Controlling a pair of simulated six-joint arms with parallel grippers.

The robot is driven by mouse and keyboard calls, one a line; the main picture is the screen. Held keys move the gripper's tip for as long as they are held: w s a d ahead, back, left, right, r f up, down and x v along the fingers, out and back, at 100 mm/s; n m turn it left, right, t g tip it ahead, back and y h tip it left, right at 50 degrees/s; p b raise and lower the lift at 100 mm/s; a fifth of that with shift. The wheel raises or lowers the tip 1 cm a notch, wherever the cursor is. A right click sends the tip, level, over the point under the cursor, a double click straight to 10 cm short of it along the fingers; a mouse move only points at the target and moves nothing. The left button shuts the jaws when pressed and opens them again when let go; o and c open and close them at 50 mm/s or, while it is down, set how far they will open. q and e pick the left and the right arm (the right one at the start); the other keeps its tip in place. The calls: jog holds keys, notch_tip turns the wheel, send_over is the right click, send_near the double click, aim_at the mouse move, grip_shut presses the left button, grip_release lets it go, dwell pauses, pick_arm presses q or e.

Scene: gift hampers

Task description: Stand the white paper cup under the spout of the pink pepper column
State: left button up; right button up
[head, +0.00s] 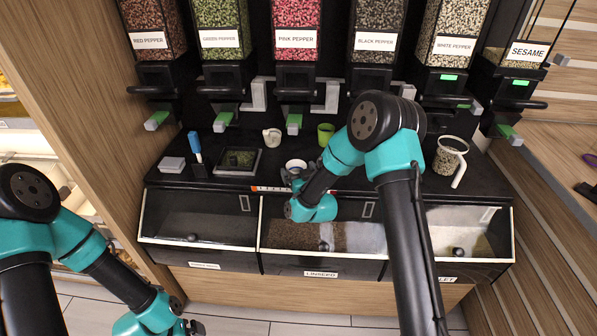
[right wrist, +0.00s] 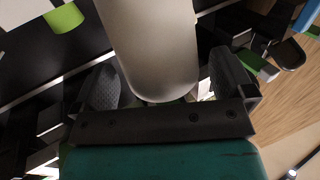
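The white paper cup (head: 297,164) stands on the black counter, just in front of the pink pepper column (head: 296,14) and its green-tipped lever (head: 294,122). My right gripper (head: 291,178) is at the cup, partly hidden by my own wrist. In the right wrist view the pale cup (right wrist: 150,45) lies between the two fingers of the gripper (right wrist: 165,80). It is close to the left finger, with a narrow gap at the right one. My left gripper (head: 188,326) is at the bottom edge, mostly cut off.
A small white jug (head: 271,137) and a green cup (head: 326,133) stand behind the paper cup. A dark tray (head: 237,161) and a blue-handled brush (head: 196,147) are to the left.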

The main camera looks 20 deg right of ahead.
jog(key=shift+s+r, duration=0.1)
jog(key=shift+r, duration=0.1)
jog(key=s+d, duration=0.1)
jog(key=s, duration=1)
jog(key=shift+s, duration=0.4)
jog(key=shift+f, duration=0.2)
jog(key=s+a+f+g+y, duration=0.25)
jog(key=a+f+g, duration=0.2)
jog(key=f, duration=0.25)
jog(key=s+a+f+g+y, duration=0.1)
jog(key=s+a+f+g, duration=0.25)
jog(key=a+f, duration=0.2)
jog(key=s+d+f+m+g, duration=0.1)
jog(key=s+d+f+g, duration=0.3)
jog(key=s, duration=0.5)
jog(key=s+d+f+m+g+h, duration=0.1)
jog(key=s+d+f+m+g, duration=0.1)
jog(key=s+d+f+g, duration=0.3)
jog(key=s+d, duration=0.1)
jog(key=s, duration=0.3)
jog(key=shift+f, duration=0.35)
jog(key=shift+d+h, duration=0.1)
jog(key=shift+h, duration=0.25)
